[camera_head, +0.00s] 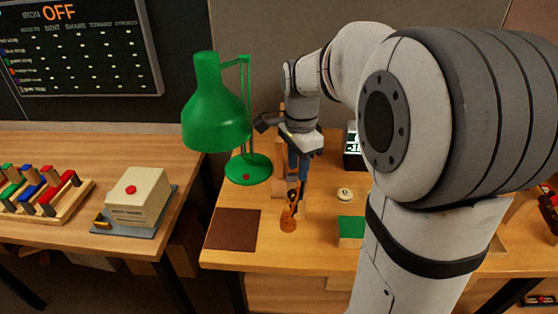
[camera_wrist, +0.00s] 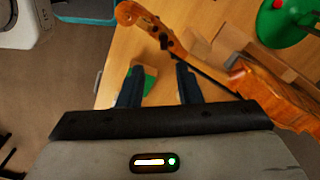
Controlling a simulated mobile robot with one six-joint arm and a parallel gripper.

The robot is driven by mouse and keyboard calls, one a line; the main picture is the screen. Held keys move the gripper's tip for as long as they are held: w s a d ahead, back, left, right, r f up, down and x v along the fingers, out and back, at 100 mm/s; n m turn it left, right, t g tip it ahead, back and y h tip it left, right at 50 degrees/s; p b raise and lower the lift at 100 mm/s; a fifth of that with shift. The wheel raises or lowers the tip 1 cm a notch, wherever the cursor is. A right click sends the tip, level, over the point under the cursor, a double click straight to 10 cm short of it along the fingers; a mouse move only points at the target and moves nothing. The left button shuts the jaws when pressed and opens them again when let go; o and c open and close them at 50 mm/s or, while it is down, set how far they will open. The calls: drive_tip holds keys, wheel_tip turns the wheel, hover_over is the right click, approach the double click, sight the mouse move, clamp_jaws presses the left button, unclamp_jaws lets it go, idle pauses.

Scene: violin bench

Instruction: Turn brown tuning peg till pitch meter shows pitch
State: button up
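The violin (camera_wrist: 262,90) stands on the bench, its scroll (camera_wrist: 128,14) at the upper left of the wrist view. Small dark tuning pegs (camera_wrist: 164,42) stick out near the scroll; I cannot tell which is the brown one. My gripper (camera_wrist: 159,70) is open, with nothing between its two dark blue fingers, and the pegs lie just beyond the fingertips. In the head view my gripper (camera_head: 298,166) points down above the violin's orange-brown part (camera_head: 288,212). The pitch meter (camera_head: 351,140) is a dark box with a lit display, partly hidden by my arm; its reading is not legible.
A green lamp (camera_head: 218,112) stands close left of my gripper. A brown mat (camera_head: 233,230), a small round cream object (camera_head: 345,194) and a green-topped block (camera_head: 351,228) lie on the bench. A second table at left holds a cream box (camera_head: 139,190) and a coloured rack (camera_head: 42,195).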

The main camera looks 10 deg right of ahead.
sight(292, 195)
drive_tip(key=shift+w+d+f+m, duration=0.1)
drive_tip(key=shift+w+f+m, duration=0.05)
drive_tip(key=shift+w+m, duration=0.25)
wheel_tip(292, 195, down, 8)
drive_tip(key=shift+r+p, duration=0.15)
drive_tip(key=shift+p, duration=0.25)
clamp_jaws()
